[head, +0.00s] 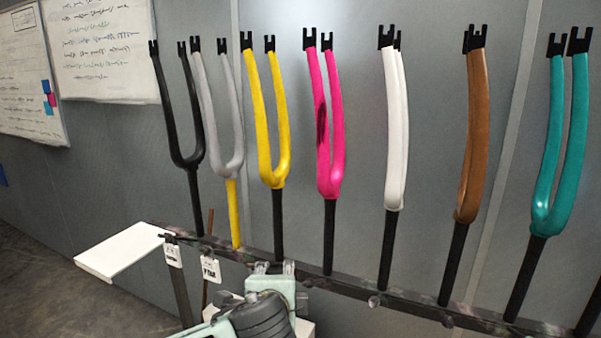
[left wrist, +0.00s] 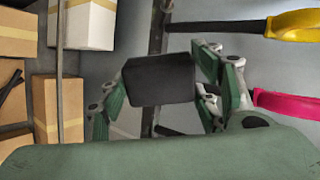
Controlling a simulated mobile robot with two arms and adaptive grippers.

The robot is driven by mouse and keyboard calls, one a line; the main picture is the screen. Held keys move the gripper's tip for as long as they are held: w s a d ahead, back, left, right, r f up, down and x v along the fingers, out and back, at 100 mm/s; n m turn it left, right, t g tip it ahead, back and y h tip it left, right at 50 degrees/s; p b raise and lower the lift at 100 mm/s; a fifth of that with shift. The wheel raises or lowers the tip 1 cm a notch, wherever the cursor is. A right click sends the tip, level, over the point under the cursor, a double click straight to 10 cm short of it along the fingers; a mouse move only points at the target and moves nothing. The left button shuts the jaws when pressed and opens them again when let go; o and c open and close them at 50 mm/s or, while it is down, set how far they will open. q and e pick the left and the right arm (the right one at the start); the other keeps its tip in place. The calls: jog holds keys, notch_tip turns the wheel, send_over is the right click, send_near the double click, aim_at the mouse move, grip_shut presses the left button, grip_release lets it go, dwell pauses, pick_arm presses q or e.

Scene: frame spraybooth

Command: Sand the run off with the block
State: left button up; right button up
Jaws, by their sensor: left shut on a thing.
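Several painted bike forks hang upright in a row in the head view. The pink fork (head: 331,170) has a dark streak (head: 321,128) on its left leg; this is the only such mark I can make out. The block cannot be made out there.
The forks stand on a long dark rail (head: 350,287). A white shelf (head: 122,251) juts out at its left end, with tags (head: 210,269) hanging nearby. The yellow fork (head: 267,130) and white fork (head: 396,130) flank the pink one. Boxes (left wrist: 86,24) show in the left wrist view.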

pick_arm(q)
jog(key=w+d+r+m+t+h+p, duration=0.1)
jog(key=w+r+m+t+h, duration=0.15)
jog(key=r, duration=0.45)
jog(key=w+d+r+m+t+h, duration=0.1)
jog(key=w+r+m+h, duration=0.15)
jog(key=r, duration=0.35)
jog(key=t+h, duration=0.1)
jog(key=h, duration=0.1)
send_near(321, 143)
notch_tip(321, 143, down, 4)
jog(key=shift+x, duration=2.4)
jog(key=shift+a, duration=0.1)
pick_arm(e)
jog(key=shift+a+r, duration=0.15)
jog(key=shift+r, duration=0.5)
pick_arm(q)
jog(key=shift+w, duration=0.4)
pick_arm(e)
jog(key=shift+a+r, duration=0.15)
jog(key=shift+a, duration=0.15)
pick_arm(q)
jog(key=shift+p+x, duration=0.65)
jog(key=shift+x, duration=0.7)
pick_arm(e)
jog(key=shift+d+r, duration=0.25)
jog(key=shift+r, duration=0.25)
